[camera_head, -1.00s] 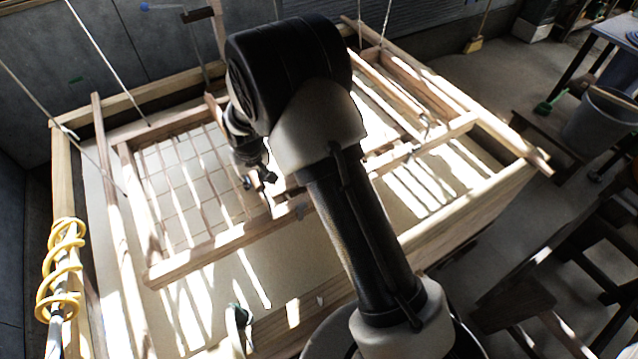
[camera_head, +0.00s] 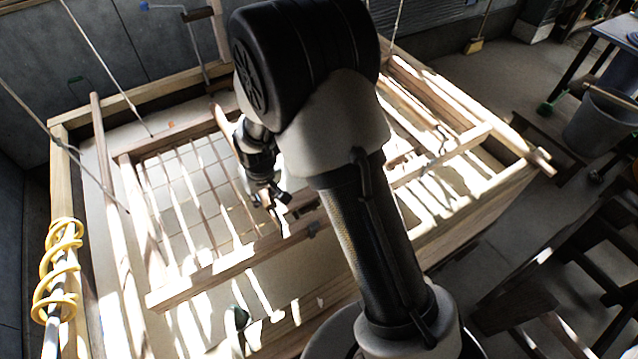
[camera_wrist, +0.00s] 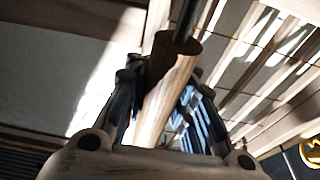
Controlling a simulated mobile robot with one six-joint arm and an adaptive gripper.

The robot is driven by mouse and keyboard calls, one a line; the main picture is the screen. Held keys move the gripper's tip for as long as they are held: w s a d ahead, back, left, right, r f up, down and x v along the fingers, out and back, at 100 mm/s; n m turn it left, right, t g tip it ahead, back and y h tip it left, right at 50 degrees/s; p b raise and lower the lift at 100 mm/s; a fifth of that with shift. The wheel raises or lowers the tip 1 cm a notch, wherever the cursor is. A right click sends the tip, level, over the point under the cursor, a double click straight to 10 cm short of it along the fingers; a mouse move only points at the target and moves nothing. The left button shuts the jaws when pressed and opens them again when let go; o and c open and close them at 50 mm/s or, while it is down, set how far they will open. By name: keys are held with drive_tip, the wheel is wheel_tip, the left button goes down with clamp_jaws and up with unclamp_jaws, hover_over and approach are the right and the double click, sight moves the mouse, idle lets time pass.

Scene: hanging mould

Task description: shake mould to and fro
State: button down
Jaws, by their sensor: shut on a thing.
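The mould (camera_head: 200,272) is a wooden frame with a grid of thin bars, hung on ropes over a wooden vat (camera_head: 62,180) of pale contents. Bright sunlight stripes cross it. My gripper (camera_head: 268,198) is over the middle of the mould in the head view, and my arm covers much of the mould's centre. In the wrist view, my gripper (camera_wrist: 163,85) has its fingers on both sides of a round wooden handle (camera_wrist: 170,62) and is shut on it. The exact contact at the fingertips is partly hidden.
Ropes (camera_head: 105,65) run up from the mould. A grey bucket (camera_head: 600,120) and a dark wooden stand (camera_head: 575,270) are at the right. Open floor (camera_head: 480,85) lies at the back right.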

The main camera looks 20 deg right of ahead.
drive_tip(key=w, duration=0.2)
drive_tip(key=w+a, duration=0.1)
drive_tip(key=w, duration=0.4)
drive_tip(key=shift+w+a, duration=0.3)
drive_tip(key=shift+w, duration=0.1)
drive_tip(key=s, duration=0.2)
drive_tip(key=s+d, duration=0.1)
drive_tip(key=s, duration=0.2)
drive_tip(key=s+b, duration=0.1)
drive_tip(key=s, duration=0.2)
drive_tip(key=shift+d, duration=0.3)
drive_tip(key=shift+w, duration=0.1)
